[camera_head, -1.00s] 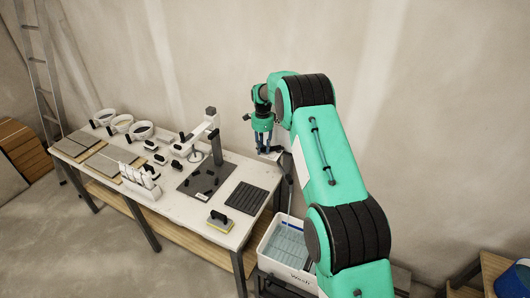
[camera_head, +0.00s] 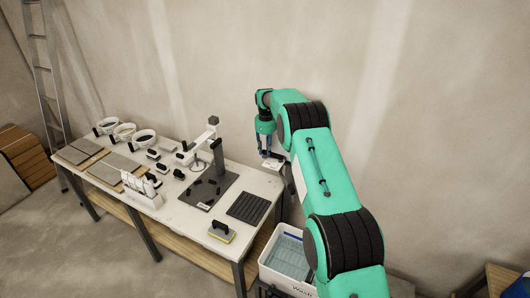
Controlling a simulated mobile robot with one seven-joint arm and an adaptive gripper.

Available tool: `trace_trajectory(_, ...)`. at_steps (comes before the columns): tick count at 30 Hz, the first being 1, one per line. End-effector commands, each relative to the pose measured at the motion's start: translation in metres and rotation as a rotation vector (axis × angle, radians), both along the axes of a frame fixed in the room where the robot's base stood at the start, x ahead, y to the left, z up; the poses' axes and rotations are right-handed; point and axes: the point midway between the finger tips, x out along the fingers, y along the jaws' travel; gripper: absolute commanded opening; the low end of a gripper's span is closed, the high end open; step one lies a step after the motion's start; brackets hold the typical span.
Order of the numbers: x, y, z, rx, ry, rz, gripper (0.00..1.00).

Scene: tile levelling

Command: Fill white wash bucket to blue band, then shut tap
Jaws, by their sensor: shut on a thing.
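The white wash bucket (camera_head: 304,289) stands low at the right end of the table, partly hidden by my arm. Greyish-blue water (camera_head: 286,259) shows inside. A piece of the blue band (camera_head: 292,237) shows at its far inner wall. I cannot tell exactly how the water level meets the band. My gripper (camera_head: 266,151) is above the table's far right corner, pointing down at the tap (camera_head: 273,163). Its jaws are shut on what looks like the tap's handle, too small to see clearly. The spout is largely hidden behind my arm, and I cannot make out a stream.
The table (camera_head: 182,220) holds a dark ridged mat (camera_head: 248,207), a yellow-based float (camera_head: 221,232), a stand on a dark plate (camera_head: 218,158), a white rack (camera_head: 140,190), tiles and several bowls (camera_head: 144,137). A ladder (camera_head: 45,75) leans at the far left.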

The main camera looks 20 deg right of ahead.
Motion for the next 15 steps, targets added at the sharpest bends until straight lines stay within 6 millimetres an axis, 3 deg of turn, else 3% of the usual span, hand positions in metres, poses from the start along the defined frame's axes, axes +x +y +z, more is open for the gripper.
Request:
trace_trajectory(12,0.0010,-0.0014,0.0008,-0.001,-0.001,-0.013,0.00)
trace_trajectory(13,0.0010,-0.0016,0.0008,-0.001,-0.001,-0.013,0.28)
trace_trajectory(15,0.0011,-0.0015,0.0009,-0.001,-0.002,-0.012,0.42)
